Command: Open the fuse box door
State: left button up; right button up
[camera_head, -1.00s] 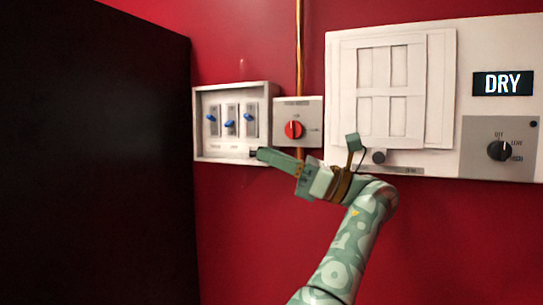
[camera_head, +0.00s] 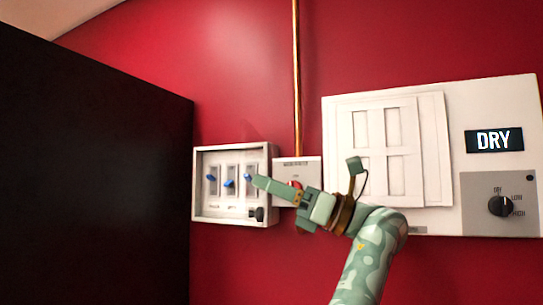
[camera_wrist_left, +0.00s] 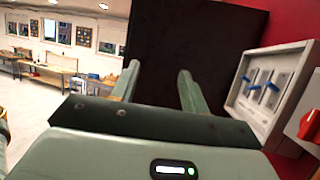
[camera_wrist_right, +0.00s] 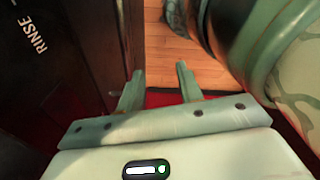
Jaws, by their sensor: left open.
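The fuse box (camera_head: 198,185) is a shallow white box on the red wall, with several blue switches showing in it. A dark knob (camera_head: 257,213) sits at its lower right corner. I cannot tell a separate door from the box front. My left gripper (camera_head: 261,184) points left in front of the box's right side, its tip above the knob and near the right switch. In the left wrist view its fingers are apart and empty, and the fuse box (camera_wrist_left: 244,95) lies to their right. My right gripper (camera_wrist_right: 160,88) is open and empty, low and away from the box.
A grey switch box with a red knob (camera_wrist_left: 311,122) is right of the fuse box, partly behind my left gripper. A white panel (camera_head: 456,110) with a "DRY" display is further right. A large dark cabinet (camera_head: 90,170) stands at left. A copper pipe (camera_head: 296,80) runs upward.

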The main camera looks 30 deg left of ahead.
pick_arm(q)
jog(key=s+d+r+b, duration=0.4)
jog(key=s+r, duration=0.3)
jog(key=s, duration=0.3)
jog(key=shift+s+d, duration=0.3)
jog(key=shift+d, duration=0.3)
jog(key=shift+r, duration=0.15)
